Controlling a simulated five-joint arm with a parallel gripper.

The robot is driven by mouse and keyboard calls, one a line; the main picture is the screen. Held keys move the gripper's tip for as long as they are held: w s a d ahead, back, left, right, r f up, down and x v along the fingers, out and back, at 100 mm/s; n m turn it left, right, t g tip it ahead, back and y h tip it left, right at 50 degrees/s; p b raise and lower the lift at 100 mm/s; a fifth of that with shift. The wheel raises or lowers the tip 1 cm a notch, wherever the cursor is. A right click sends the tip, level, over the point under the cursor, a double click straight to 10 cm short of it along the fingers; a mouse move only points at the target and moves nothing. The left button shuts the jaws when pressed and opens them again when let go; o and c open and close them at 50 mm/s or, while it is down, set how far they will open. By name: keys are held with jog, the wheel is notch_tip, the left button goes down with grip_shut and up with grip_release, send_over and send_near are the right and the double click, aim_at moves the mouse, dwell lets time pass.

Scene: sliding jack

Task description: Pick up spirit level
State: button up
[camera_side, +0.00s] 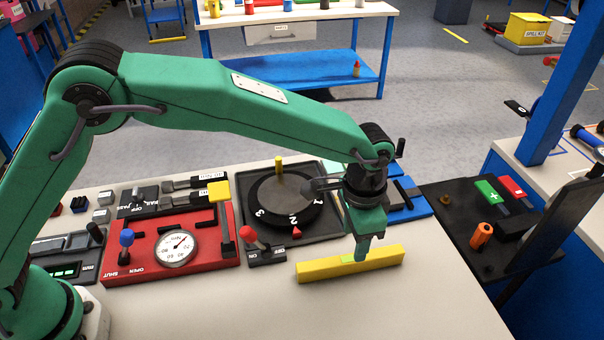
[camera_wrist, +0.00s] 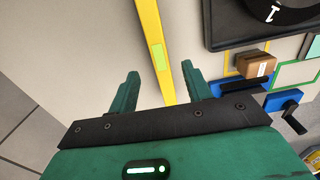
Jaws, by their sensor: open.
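The spirit level is a long yellow bar (camera_side: 315,269) with a pale green vial window, lying on the white table near its front right. In the wrist view the level (camera_wrist: 149,30) runs from the top edge down between the two green fingers, its vial in the upper middle. My gripper (camera_side: 362,250) is over the level, fingers pointing down, close to its middle. In the wrist view my gripper (camera_wrist: 158,88) is open, with one finger on each side of the bar and gaps beside it. Whether the fingertips touch the table cannot be told.
Behind the level are a black dial panel (camera_side: 330,225), a red-handled switch (camera_side: 262,255) and a red gauge panel (camera_side: 205,265). A blue panel (camera_side: 418,208) lies to the right, and a black tray (camera_side: 450,215) beyond the table edge. The table in front of the level is clear.

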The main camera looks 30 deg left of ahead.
aim_at(352, 259)
jog(key=shift+f, duration=3.75)
grip_shut()
jog(key=shift+r, duration=0.7)
jog(key=r, duration=0.3)
jog(key=shift+s+d+r, duration=0.15)
jog(key=shift+s+d, duration=0.05)
jog(key=shift+s, duration=0.15)
jog(key=s+d+r, duration=0.3)
jog(key=s+r, duration=0.3)
jog(key=s, duration=0.4)
jog(key=shift+s+r, duration=0.2)
jog(key=shift+d, duration=0.1)
